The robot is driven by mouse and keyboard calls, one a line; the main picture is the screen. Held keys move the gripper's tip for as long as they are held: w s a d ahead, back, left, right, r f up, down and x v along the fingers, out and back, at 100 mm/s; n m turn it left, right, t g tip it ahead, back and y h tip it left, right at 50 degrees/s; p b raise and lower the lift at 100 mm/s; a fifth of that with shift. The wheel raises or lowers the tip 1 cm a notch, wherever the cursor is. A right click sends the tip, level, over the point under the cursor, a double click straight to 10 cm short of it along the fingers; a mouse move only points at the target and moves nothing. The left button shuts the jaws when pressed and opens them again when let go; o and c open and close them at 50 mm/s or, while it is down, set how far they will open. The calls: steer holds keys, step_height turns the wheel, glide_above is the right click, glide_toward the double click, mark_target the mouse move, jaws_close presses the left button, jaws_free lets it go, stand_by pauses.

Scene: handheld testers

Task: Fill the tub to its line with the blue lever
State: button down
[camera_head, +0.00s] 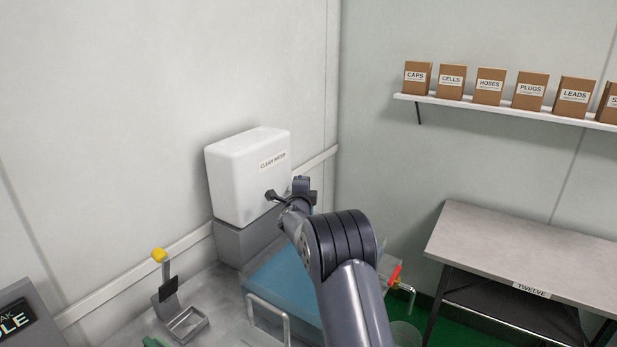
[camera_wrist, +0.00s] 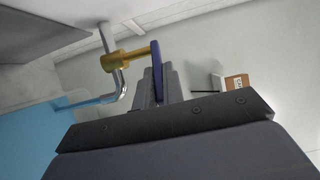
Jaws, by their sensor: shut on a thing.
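A white tank labelled clean water (camera_head: 245,180) stands on a grey block by the wall. Below it is a tub (camera_head: 262,300) with clear walls and a blue surface inside; blue also shows at the left of the wrist view. My gripper (camera_head: 302,190) is at the tank's right front. In the wrist view, a brass valve (camera_wrist: 122,59) on a bent metal spout (camera_wrist: 107,40) carries the blue lever (camera_wrist: 156,65). My gripper (camera_wrist: 161,88) is shut on this lever. I cannot make out the tub's line.
A yellow-topped lever (camera_head: 159,255) and small metal tray (camera_head: 187,324) are at the left. A grey table (camera_head: 525,250) stands right, below a shelf (camera_head: 500,107) of brown boxes. A dark display (camera_head: 20,320) is bottom left.

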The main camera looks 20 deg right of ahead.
steer(key=shift+a+m+g+h+p, duration=0.3)
steer(key=shift+m+h+p, duration=0.25)
steer(key=shift+p, duration=0.3)
steer(key=shift+a+m+g+h+p, duration=0.15)
steer(key=shift+m+g+h+p, duration=0.2)
steer(key=shift+h+p, duration=0.4)
steer(key=shift+f+m+h+p, duration=0.1)
steer(key=shift+m+h+p, duration=0.2)
steer(key=shift+p, duration=0.05)
steer(key=c, duration=1.5)
jaws_free()
steer(key=shift+a, duration=0.1)
steer(key=b+v, duration=0.2)
steer(key=v, duration=0.8)
steer(key=shift+s+a+b, duration=0.2)
steer(key=shift+s+b, duration=0.1)
steer(key=shift+c, duration=0.3)
